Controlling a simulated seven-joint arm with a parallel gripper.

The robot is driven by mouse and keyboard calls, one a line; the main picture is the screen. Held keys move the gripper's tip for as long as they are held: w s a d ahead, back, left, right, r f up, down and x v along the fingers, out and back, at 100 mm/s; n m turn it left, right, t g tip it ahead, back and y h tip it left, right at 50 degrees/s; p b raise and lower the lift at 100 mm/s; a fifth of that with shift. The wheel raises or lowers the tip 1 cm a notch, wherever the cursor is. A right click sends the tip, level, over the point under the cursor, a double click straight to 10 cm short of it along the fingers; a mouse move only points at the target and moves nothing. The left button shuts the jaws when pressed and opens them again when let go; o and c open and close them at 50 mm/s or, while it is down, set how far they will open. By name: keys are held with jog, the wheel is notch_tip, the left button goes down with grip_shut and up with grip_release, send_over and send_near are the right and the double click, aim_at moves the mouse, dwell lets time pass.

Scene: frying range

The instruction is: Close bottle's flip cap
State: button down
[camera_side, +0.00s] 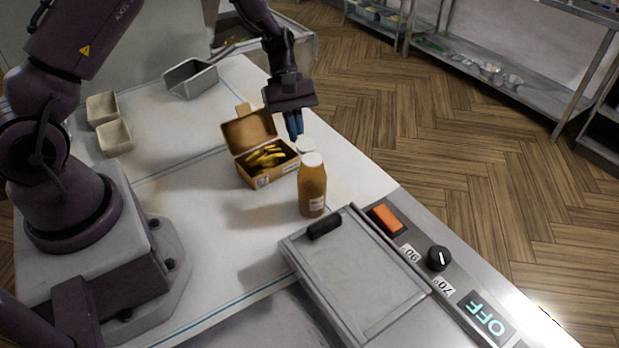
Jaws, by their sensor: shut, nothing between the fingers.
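An orange-brown bottle (312,188) stands upright on the white counter, with a white top (312,159). Its white flip cap (304,145) shows just behind and above the top and looks raised open. My gripper (295,136) points down with its blue fingers shut and empty. In the picture it is just above and left of the flip cap, near the bottle's far side. Whether the fingertips touch the cap I cannot tell.
An open cardboard box (250,172) with yellow food stands left of the bottle. A lidded fryer (355,275) with a black handle and a control panel (440,262) lies in front. A metal scoop (190,78) and two pale containers (113,137) stand further back. The counter's left middle is clear.

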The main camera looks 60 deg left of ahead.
aim_at(304, 141)
jog(key=shift+s+d+r, duration=0.15)
jog(key=shift+s+d, duration=0.05)
jog(key=shift+d, duration=0.65)
jog(key=shift+r, duration=0.15)
jog(key=shift+d+r, duration=0.2)
jog(key=shift+r, duration=0.85)
jog(key=shift+s+d+r, duration=0.1)
jog(key=shift+d+r, duration=0.15)
jog(key=shift+r, duration=0.25)
jog(key=shift+s+d+r, duration=0.1)
jog(key=shift+d+r, duration=0.15)
jog(key=shift+r, duration=0.25)
